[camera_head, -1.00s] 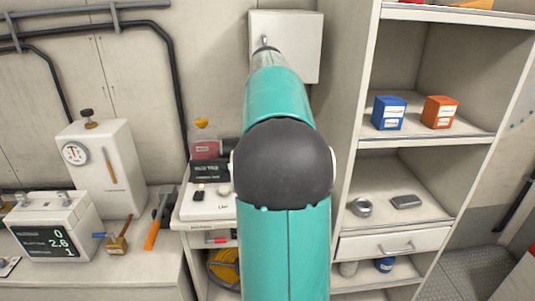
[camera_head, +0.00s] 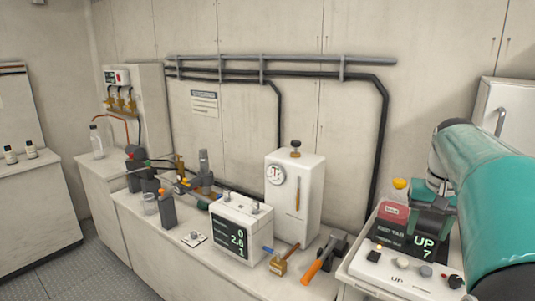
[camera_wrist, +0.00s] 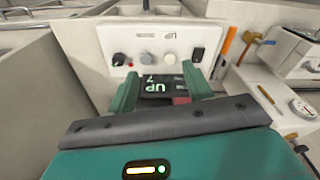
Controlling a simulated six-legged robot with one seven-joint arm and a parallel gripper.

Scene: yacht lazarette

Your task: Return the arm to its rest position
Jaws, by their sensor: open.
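My teal arm (camera_head: 495,195) comes in from the right edge of the head view, and my gripper (camera_head: 432,218) points down over a white control panel (camera_head: 385,272). In the wrist view my gripper (camera_wrist: 161,82) has its two teal fingers spread apart with nothing between them. The panel's dark display (camera_wrist: 160,86), reading "UP" and "7", shows between and beyond the fingers. The panel's knobs (camera_wrist: 145,60) lie beyond the fingertips. I cannot tell whether the gripper touches the panel.
Dark pipes (camera_head: 285,70) run along the wall. Clear floor (camera_head: 75,272) shows at lower left.

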